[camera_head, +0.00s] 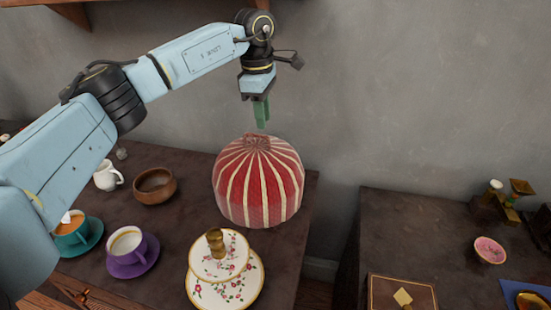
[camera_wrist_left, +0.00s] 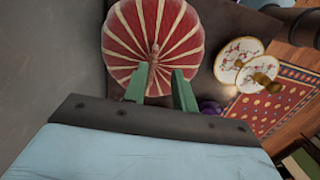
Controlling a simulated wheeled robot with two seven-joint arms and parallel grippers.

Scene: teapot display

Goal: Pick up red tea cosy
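The red tea cosy (camera_head: 258,185) is dome-shaped with cream stripes and a small knob on top. It stands upright on the dark table near its back right edge. My left gripper (camera_head: 261,115) points down just above the cosy's top, with green fingers. In the left wrist view the cosy (camera_wrist_left: 150,30) lies beyond the two fingers (camera_wrist_left: 160,85), which are apart with the knob showing between them. The gripper looks open and empty. My right gripper is in neither view.
A two-tier floral cake stand (camera_head: 225,275) stands just in front of the cosy. A wooden bowl (camera_head: 154,186), white jug (camera_head: 107,177), purple cup (camera_head: 127,243) and teal cup (camera_head: 72,228) are to the left. A second dark table (camera_head: 420,225) is at right, across a gap.

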